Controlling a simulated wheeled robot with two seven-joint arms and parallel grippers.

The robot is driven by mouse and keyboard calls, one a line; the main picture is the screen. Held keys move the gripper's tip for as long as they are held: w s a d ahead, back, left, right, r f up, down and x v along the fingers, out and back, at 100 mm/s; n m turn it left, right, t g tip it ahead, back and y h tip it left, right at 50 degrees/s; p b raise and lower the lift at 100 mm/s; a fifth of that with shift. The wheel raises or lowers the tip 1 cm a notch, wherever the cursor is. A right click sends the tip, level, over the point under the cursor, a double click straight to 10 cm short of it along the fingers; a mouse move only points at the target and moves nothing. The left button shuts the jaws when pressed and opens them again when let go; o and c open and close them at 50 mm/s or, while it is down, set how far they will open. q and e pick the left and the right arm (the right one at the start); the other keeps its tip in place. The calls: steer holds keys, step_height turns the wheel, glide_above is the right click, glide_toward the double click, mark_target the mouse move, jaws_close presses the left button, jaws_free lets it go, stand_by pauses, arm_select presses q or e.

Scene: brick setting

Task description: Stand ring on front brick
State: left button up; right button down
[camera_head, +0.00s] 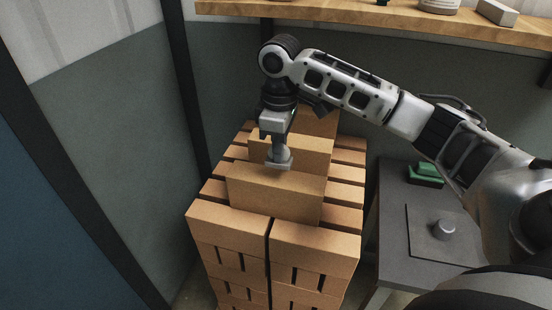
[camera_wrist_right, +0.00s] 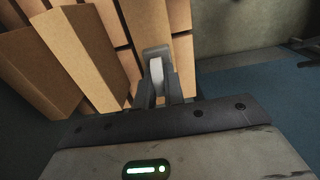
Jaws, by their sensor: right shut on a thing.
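My right gripper (camera_head: 277,147) comes down from above the brick stack and is shut on a small grey piece, which I take for the ring (camera_head: 278,161). The ring's lower edge is at the top of the front brick (camera_head: 273,195), near its middle; I cannot tell whether it touches or hangs just above. In the right wrist view the fingers (camera_wrist_right: 160,88) close around the grey ring (camera_wrist_right: 156,52), with tan bricks beyond. The ring's hole is not visible. My left gripper is not in view.
Another upright brick (camera_head: 292,151) stands behind the front one, with a further brick (camera_head: 318,122) at the back. A grey table (camera_head: 391,230) at right holds a metal knob-like piece (camera_head: 443,230) and green blocks (camera_head: 424,174). A wooden shelf (camera_head: 370,15) runs above.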

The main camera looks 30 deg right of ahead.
steer(key=shift+w+f, duration=0.5)
steer(key=shift+f, duration=0.1)
steer(key=shift+w+f+p, duration=0.2)
steer(key=shift+f+p, duration=0.15)
steer(key=shift+f, duration=1.35)
steer(key=shift+f, duration=0.2)
steer(key=c, duration=1.5)
jaws_free()
steer(key=shift+r, duration=0.15)
